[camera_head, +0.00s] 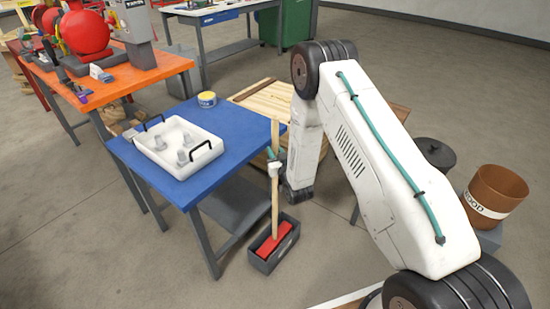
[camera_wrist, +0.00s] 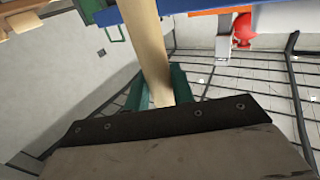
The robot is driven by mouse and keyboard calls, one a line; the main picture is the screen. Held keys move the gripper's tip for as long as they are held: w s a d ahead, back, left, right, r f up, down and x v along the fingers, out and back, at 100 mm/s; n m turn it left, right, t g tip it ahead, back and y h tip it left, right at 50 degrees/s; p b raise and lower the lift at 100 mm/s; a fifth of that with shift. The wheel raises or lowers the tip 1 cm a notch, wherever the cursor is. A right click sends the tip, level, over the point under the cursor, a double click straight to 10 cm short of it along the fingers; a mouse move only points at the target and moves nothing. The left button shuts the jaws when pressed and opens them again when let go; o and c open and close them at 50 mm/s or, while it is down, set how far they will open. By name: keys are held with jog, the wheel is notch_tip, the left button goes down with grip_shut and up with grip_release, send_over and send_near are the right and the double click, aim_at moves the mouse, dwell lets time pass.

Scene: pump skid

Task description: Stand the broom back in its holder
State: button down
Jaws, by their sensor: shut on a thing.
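The broom (camera_head: 275,208) has a pale wooden handle and a red head. It stands nearly upright. Its red head sits low inside the dark grey open box, the holder (camera_head: 262,265), on the floor beside the blue table; whether it rests on the bottom is hard to tell. My gripper (camera_head: 275,156), with teal fingers, is shut on the upper handle, just right of the table's edge. In the wrist view the handle (camera_wrist: 147,45) runs between the teal fingers (camera_wrist: 161,88); the broom head is out of that view.
A wooden crate (camera_head: 255,95) stands behind. A brown bin (camera_head: 495,190) is at right. Floor in front of the holder is clear.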

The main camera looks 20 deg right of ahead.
jog(key=shift+f, duration=1.25)
jog(key=c, duration=1.2)
grip_release()
jog(key=shift+f, duration=0.1)
